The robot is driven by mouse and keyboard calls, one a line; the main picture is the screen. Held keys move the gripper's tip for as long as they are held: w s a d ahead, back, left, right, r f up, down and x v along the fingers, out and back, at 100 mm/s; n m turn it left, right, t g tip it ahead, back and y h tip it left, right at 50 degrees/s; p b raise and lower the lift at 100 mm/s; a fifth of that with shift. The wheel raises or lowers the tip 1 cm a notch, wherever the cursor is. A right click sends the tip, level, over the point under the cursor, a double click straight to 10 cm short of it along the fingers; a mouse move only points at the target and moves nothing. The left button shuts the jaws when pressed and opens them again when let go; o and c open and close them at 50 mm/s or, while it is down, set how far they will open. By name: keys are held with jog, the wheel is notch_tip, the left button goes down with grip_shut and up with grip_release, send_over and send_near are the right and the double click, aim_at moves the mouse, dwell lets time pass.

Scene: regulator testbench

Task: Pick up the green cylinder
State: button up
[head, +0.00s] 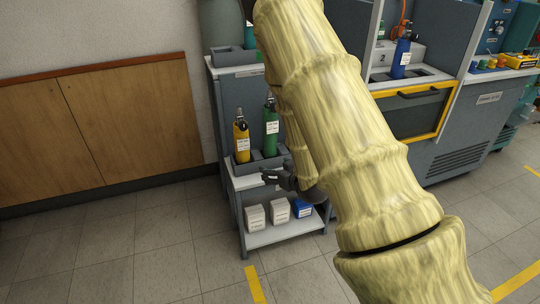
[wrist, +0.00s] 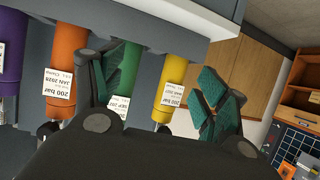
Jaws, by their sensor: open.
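The green cylinder (head: 271,122) stands upright on the upper shelf of a grey cart in the head view, beside a yellow cylinder (head: 241,143) on its left. My gripper (head: 277,178) is low in front of that shelf, partly hidden by my arm. The wrist view is upside down. There the green cylinder (wrist: 128,66) is partly covered by my left-hand finger, and the yellow cylinder (wrist: 172,82) shows in the gap between the fingers. My gripper (wrist: 160,82) is open, with green pads, and holds nothing.
An orange cylinder (wrist: 65,72) and a purple one (wrist: 11,50) stand farther along the row in the wrist view. White boxes (head: 279,210) and a blue box (head: 303,207) sit on the cart's lower shelf (head: 262,239). Floor left of the cart is clear.

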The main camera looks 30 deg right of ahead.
aim_at(274, 125)
jog(key=w+d+r+t+b, duration=0.1)
jog(key=w+d+r+b, duration=0.1)
jog(key=w+r+b, duration=0.1)
jog(key=w+d+r+t+b, duration=0.2)
jog(key=w+d+r+b, duration=0.1)
jog(key=b, duration=0.1)
jog(key=w+d+r+t+b, duration=0.1)
jog(key=w+d+r+b, duration=0.1)
jog(key=w+b, duration=0.1)
jog(key=shift+w+d+r+n+t+y, duration=0.3)
jog(key=shift+w+r+n+t+y, duration=0.1)
jog(key=shift+w, duration=0.1)
jog(key=w+b, duration=0.1)
jog(key=w, duration=0.1)
jog(key=w+b, duration=0.1)
jog(key=w, duration=0.1)
jog(key=shift+w+a+f+b, duration=0.1)
jog(key=shift+a+b, duration=0.1)
jog(key=shift+b, duration=0.15)
jog(key=shift+w+d, duration=0.1)
jog(key=shift+w, duration=0.5)
jog(key=shift+c, duration=0.2)
jog(key=shift+r, duration=0.2)
jog(key=c, duration=1.3)
